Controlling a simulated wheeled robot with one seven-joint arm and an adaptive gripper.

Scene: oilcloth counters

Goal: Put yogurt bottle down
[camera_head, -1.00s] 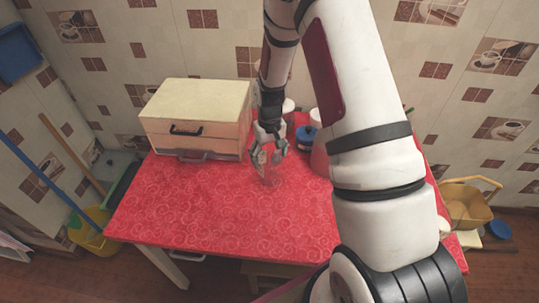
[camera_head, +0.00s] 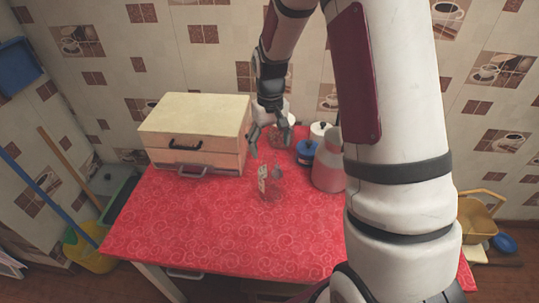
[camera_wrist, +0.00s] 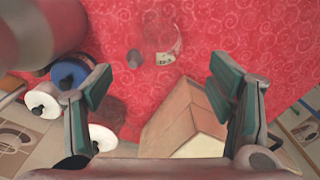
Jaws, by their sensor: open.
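The yogurt bottle (camera_head: 271,188) looks like a clear, see-through container with a small pale label. It stands on the red tabletop (camera_head: 205,225), in front of the drawer box and right of it. The wrist view shows it at the top centre (camera_wrist: 165,45), beyond my fingertips. My gripper (camera_head: 270,148) is open and empty, above and behind the bottle, apart from it. Both spread fingers also show in the wrist view (camera_wrist: 158,72). A small grey piece (camera_wrist: 135,58) shows beside the bottle there; I cannot tell whether it belongs to it.
A cream drawer box (camera_head: 195,130) stands at the back left. A blue-lidded jar (camera_head: 306,150), a white-lidded container (camera_head: 320,130) and a large grey-pink vessel (camera_head: 328,170) stand to the right, partly behind my arm. The front and left of the table are clear.

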